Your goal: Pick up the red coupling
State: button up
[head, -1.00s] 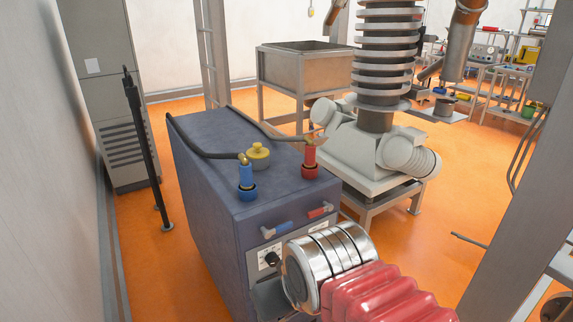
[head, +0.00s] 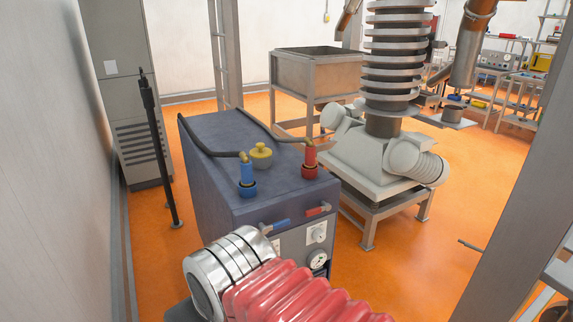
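The red coupling (head: 310,158) stands upright in a red collar near the right edge of the blue-grey cabinet's top (head: 215,140). A dark hose with a brass elbow joins its upper end. A blue coupling (head: 247,178) stands in a blue collar to its left and nearer, with its own hose. My arm, with a red ribbed sleeve and a silver ringed section, crosses the bottom of the view in front of the cabinet. My gripper's fingers do not show.
A yellow cap (head: 261,155) sits between the couplings. Blue (head: 276,224) and red (head: 317,210) handles and a gauge (head: 317,262) are on the cabinet's front. A large machine (head: 385,150) stands close behind right. A black stand (head: 160,150) is left.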

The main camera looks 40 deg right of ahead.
aim_at(310, 149)
jog(key=u, duration=1.6)
jog(key=k, duration=1.15)
jog(key=z, duration=1.5)
